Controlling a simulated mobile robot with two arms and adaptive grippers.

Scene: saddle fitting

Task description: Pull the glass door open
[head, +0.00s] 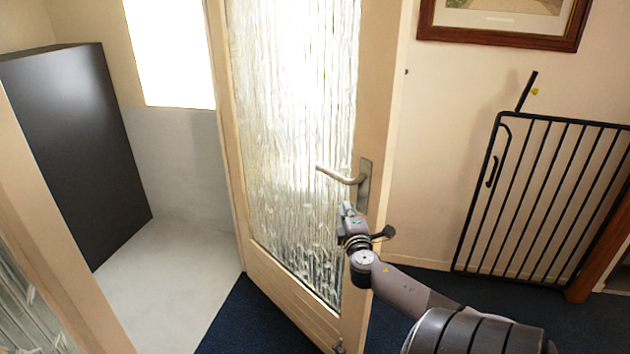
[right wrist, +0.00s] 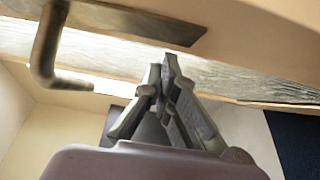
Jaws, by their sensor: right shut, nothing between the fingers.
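The glass door (head: 300,130) has a pale wooden frame and a rippled glass pane. It stands ajar, with an opening on its left side in the head view. Its metal lever handle (head: 341,175) sits on a plate on the door's right stile; the handle also shows at the upper left of the right wrist view (right wrist: 47,50). My right gripper (head: 347,209) is just below the handle, close to the door and apart from the lever. In the right wrist view its fingers (right wrist: 163,72) are together and empty. My left gripper is not in view.
A black metal gate (head: 545,195) stands against the wall at the right. A framed picture (head: 505,20) hangs above it. A tall dark cabinet (head: 75,140) stands beyond the doorway at the left. Pale floor (head: 175,275) lies clear there; dark blue carpet (head: 250,320) lies on this side.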

